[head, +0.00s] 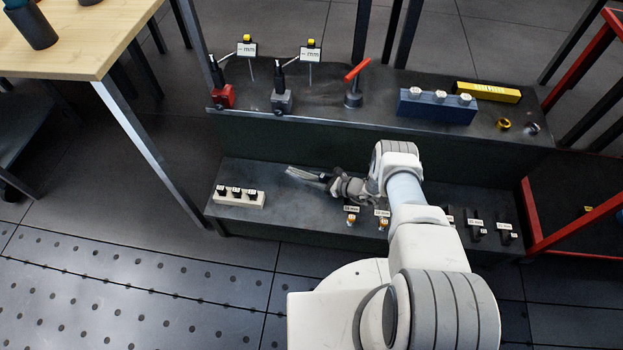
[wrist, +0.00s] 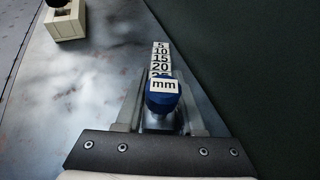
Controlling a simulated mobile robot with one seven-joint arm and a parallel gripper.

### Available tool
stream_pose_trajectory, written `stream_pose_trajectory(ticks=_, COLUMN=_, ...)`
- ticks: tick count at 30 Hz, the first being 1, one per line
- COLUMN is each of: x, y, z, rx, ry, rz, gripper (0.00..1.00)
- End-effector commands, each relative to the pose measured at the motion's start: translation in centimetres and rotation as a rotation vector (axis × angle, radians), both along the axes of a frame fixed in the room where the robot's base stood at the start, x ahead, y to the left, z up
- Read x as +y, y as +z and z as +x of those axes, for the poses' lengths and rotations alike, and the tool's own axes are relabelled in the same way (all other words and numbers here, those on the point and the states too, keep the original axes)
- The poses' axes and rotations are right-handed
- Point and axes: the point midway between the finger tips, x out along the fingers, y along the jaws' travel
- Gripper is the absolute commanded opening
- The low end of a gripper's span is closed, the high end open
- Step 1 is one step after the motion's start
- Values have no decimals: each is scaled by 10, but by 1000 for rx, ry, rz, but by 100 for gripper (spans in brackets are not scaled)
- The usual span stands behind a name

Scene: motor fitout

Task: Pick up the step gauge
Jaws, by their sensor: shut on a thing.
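The step gauge (wrist: 161,62) is a narrow stepped bar with white labels reading 5, 10, 15, 20 and one partly hidden. A blue knob (wrist: 161,101) with an "mm" label is at its near end. My gripper (wrist: 163,112) is shut on this near end, one finger on each side. In the head view my gripper (head: 327,179) is low over the left part of the lower shelf, with the grey gauge (head: 302,173) reaching out to its left. I cannot tell whether the gauge touches the shelf.
A cream block (head: 238,201) with several black pieces stands left on the lower shelf (head: 285,213). Small labelled parts (head: 351,216) stand near its front edge. The upper shelf holds dial stands (head: 223,96), a blue block (head: 436,109) and a yellow box (head: 487,93).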

Motion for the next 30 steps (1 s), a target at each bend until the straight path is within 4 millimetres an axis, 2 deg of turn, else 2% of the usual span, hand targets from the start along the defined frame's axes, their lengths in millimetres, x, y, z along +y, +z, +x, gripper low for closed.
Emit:
stream_pose_trajectory(ticks=11, x=0, y=6, z=2, rx=-4, ry=-1, rz=2, gripper=0)
stream_pose_trajectory(ticks=17, x=0, y=23, z=2, rx=-4, ry=-1, rz=3, gripper=0)
stream_pose_trajectory(ticks=23, x=-2, y=50, z=2, rx=-3, ry=-3, rz=4, gripper=0)
stream_pose_trajectory(ticks=30, x=-44, y=74, z=-15, rx=-2, ry=-5, rz=3, gripper=0)
